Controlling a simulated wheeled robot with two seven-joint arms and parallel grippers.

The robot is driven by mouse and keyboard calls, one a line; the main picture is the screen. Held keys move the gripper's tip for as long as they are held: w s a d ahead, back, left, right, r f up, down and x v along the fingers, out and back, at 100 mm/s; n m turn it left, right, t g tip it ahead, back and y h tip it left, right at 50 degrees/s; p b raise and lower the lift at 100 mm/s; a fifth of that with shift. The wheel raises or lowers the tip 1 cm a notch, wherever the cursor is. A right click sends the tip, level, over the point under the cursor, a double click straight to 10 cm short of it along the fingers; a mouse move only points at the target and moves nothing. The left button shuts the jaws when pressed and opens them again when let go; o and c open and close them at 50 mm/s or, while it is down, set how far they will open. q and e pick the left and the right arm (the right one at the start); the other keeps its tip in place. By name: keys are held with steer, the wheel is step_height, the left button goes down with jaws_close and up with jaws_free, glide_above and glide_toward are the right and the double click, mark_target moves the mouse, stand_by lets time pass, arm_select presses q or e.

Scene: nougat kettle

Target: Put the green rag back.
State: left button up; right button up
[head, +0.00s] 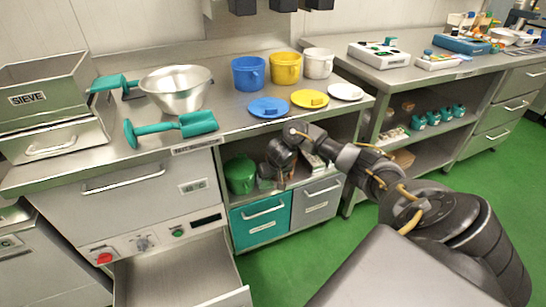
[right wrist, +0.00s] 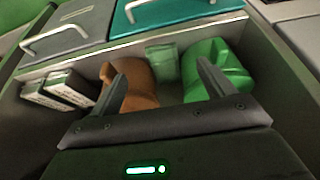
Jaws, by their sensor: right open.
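My right gripper (head: 279,160) reaches into this bay, to the right of the bundle. In the right wrist view its jaws (right wrist: 163,80) are apart with nothing held. One finger overlaps the green bundle and the other overlaps a brown bundle (right wrist: 138,80); contact cannot be told. My left gripper is not in view.
A small pale green block (right wrist: 162,62) stands between the bundles. White-labelled boxes (right wrist: 58,88) lie beside the brown one. Teal (head: 262,222) and grey (head: 318,203) drawers are below. The counter above holds a steel bowl (head: 178,90), teal scoops and coloured pots (head: 248,73). A lower-left drawer (head: 180,275) stands open.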

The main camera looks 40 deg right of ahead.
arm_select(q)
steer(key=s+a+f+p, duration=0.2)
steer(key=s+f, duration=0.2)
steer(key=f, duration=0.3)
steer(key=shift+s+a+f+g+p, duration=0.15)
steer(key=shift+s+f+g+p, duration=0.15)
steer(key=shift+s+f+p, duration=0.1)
arm_select(e)
steer(key=shift+v, duration=1)
steer(key=s+a+f+n+y, duration=0.2)
steer(key=s+a+f, duration=0.3)
steer(key=a+f, duration=0.4)
steer(key=s+a+f+n+y, duration=0.1)
steer(key=s+a+f+n, duration=0.1)
steer(key=s+a+f, duration=0.6)
steer(key=s+a+f+n+g, duration=0.1)
steer(key=s+a+f, duration=0.1)
steer(key=s+f, duration=0.6)
steer(key=s+a+f+n+g+h, duration=0.1)
steer(key=s+f, duration=0.6)
steer(key=s, duration=0.8)
steer(key=shift+s+a+f+h, duration=0.3)
steer(key=shift+a+f, duration=0.1)
steer(key=shift+a, duration=0.35)
